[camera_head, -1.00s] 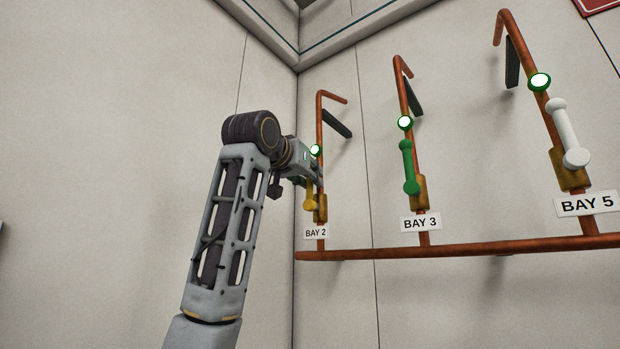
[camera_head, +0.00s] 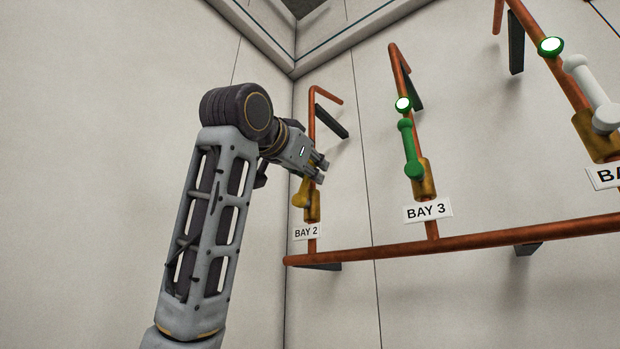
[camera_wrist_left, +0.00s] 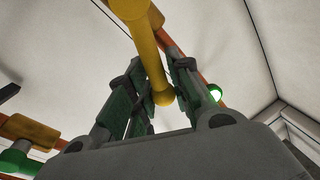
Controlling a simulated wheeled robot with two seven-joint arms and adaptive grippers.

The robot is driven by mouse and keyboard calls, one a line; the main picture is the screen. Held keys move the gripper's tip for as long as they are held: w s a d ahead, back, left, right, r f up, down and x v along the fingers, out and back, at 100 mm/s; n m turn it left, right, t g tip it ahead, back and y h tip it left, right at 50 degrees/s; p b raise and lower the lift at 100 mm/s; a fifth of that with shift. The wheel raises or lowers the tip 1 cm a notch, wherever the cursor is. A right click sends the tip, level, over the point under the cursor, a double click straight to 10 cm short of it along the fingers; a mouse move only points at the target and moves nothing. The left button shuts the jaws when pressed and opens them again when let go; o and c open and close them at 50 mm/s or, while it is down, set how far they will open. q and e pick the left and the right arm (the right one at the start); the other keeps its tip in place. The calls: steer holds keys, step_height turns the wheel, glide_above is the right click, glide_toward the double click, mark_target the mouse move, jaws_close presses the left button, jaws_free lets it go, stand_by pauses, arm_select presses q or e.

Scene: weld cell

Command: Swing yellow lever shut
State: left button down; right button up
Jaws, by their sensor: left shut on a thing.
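The yellow lever (camera_head: 301,194) is on the BAY 2 valve, with its round pivot end low beside the brass body (camera_head: 312,206). It rises from there along the copper pipe, and its upper part is hidden by my left gripper (camera_head: 320,168). In the left wrist view the yellow lever (camera_wrist_left: 147,48) runs down between the green-padded fingers (camera_wrist_left: 152,108), its knob end between them. My left gripper is shut on the lever near that end. My right gripper is in neither view.
To the right, the BAY 3 pipe carries a green lever (camera_head: 410,150) and a lit green lamp (camera_head: 403,104). Farther right is a white lever (camera_head: 593,95). A horizontal copper pipe (camera_head: 470,240) runs below the bays. The wall left of my arm is bare.

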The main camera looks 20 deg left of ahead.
arm_select(q)
steer(key=shift+s+d+f+m+b, duration=0.15)
steer(key=shift+d+f+m+b, duration=0.25)
steer(key=shift+m, duration=0.5)
steer(key=s+d+f+m+h+b, duration=0.1)
steer(key=d+f+m+h, duration=0.2)
steer(key=m, duration=1)
steer(key=shift+f+h, duration=0.4)
steer(key=shift+f, duration=1.05)
steer(key=shift+d+f, duration=0.1)
steer(key=shift+d, duration=0.05)
steer(key=c, duration=1.4)
jaws_free()
steer(key=shift+s, duration=0.1)
steer(key=shift+c, duration=0.2)
steer(key=v, duration=1.2)
